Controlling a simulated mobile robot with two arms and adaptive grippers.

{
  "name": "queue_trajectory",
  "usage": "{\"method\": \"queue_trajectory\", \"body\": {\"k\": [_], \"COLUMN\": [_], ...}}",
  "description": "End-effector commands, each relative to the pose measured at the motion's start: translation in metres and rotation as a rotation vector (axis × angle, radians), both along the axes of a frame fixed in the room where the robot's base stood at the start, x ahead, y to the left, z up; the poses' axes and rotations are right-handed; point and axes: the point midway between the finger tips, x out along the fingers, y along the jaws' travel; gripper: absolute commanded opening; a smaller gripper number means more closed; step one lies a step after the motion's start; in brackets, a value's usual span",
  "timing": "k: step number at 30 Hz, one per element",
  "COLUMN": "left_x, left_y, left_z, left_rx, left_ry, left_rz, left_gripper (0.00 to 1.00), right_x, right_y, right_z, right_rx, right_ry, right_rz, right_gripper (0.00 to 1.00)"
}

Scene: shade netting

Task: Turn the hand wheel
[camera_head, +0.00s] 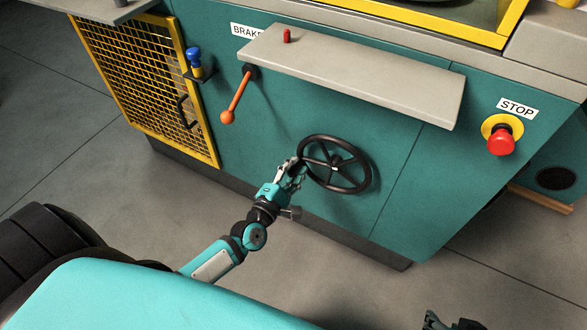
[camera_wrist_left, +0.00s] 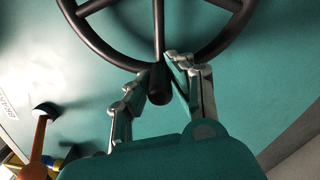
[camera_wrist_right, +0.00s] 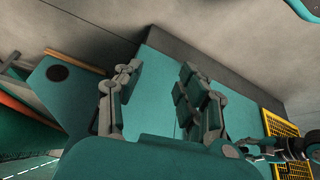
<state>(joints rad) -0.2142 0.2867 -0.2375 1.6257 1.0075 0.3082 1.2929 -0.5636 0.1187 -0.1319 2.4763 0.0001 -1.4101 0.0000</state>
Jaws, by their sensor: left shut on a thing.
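The black hand wheel (camera_head: 335,162) stands out from the teal machine's front panel. It has spokes, a hub and a round rim, and its lower part fills the top of the left wrist view (camera_wrist_left: 100,50). A black grip knob (camera_wrist_left: 159,86) sits at its rim. My left gripper (camera_head: 297,169) is at the wheel's left side, with its two fingers closed on either side of the knob. My fingers partly cover the knob in the head view. My right gripper (camera_head: 446,323) is at the bottom edge, far from the wheel; its fingers stand apart and empty in the right wrist view (camera_wrist_right: 160,85).
A grey shelf (camera_head: 350,75) juts out above the wheel. An orange lever (camera_head: 238,95) is to the left, a red stop button (camera_head: 501,142) to the right. A yellow mesh guard (camera_head: 145,80) is at far left. The floor in front is clear.

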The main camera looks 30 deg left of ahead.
Motion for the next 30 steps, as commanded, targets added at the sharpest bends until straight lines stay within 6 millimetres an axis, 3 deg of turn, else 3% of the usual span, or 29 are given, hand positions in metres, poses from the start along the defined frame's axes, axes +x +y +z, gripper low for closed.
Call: {"method": "queue_trajectory", "body": {"k": [3,6,12,21,30], "left_x": [-0.001,-0.001,-0.001,-0.002,-0.002], "left_y": [-0.001,-0.002,-0.006,-0.010,-0.010], "left_z": [-0.012,-0.017,-0.024,-0.030,-0.031], "left_rx": [-0.074,-0.133,-0.167,-0.164,-0.162], "left_ry": [0.004,0.007,0.010,0.015,0.016], "left_rz": [0.001,0.001,0.001,0.000,-0.001], "left_gripper": [0.00,0.00,0.00,0.00,0.00], "right_x": [0.036,0.060,0.089,0.105,0.107], "right_y": [0.012,0.021,0.033,0.040,0.041], "right_z": [0.011,0.026,0.055,0.080,0.083], "right_rx": [0.040,0.071,0.116,0.151,0.155], "right_ry": [-0.188,-0.325,-0.531,-0.680,-0.697], "right_rz": [0.016,0.025,0.040,0.050,0.051], "right_gripper": [0.40,0.40,0.40,0.40,0.40]}}
